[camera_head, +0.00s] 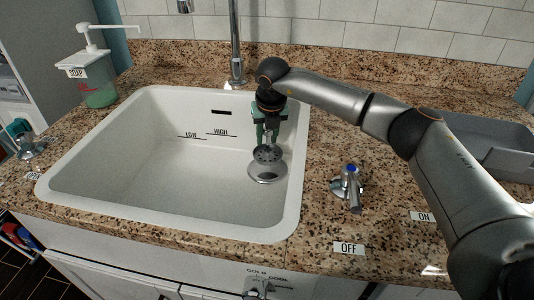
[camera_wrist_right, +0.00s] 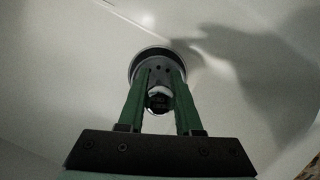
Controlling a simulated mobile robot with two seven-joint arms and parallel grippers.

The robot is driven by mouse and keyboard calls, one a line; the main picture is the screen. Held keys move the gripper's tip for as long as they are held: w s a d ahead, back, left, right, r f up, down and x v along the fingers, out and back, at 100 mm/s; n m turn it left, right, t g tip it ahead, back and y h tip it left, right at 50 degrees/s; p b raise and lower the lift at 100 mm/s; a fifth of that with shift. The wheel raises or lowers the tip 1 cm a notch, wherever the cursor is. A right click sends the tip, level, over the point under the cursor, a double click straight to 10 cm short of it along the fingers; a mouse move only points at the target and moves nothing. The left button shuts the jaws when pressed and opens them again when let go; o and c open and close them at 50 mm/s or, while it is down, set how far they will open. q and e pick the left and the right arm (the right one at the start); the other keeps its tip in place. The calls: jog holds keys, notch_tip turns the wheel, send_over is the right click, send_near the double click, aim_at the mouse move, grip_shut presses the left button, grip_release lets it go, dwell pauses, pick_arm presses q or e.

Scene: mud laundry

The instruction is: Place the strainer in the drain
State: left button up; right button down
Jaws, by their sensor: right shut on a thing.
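The strainer (camera_head: 267,154) is a small dark grey disc with holes, near the right side of the white sink basin. My right gripper (camera_head: 267,138) reaches down into the basin and is shut on the strainer from above. The round metallic drain (camera_head: 266,175) shows just below the strainer in the head view, partly covered by it. In the right wrist view the strainer (camera_wrist_right: 160,73) lies between the green fingertips (camera_wrist_right: 160,82), in front of the drain's dark rim (camera_wrist_right: 146,56). I cannot tell whether strainer and drain touch. My left gripper is not in view.
The sink (camera_head: 145,150) is otherwise empty. The faucet (camera_head: 235,70) rises behind it. A soap dispenser (camera_head: 98,80) stands at the back left. A blue-capped valve handle (camera_head: 350,186) and a grey tray (camera_head: 495,145) are on the granite counter to the right.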

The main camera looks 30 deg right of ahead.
aim_at(267, 146)
jog(key=shift+f, duration=2.3)
jog(key=shift+f+b, duration=0.15)
jog(key=shift+b, duration=0.2)
jog(key=c, duration=0.6)
grip_release()
jog(key=shift+r, duration=0.5)
jog(key=p+v, duration=0.1)
jog(key=v, duration=1)
jog(key=shift+s+r+p, duration=0.15)
jog(key=shift+s+p, duration=0.05)
jog(key=shift+p, duration=0.15)
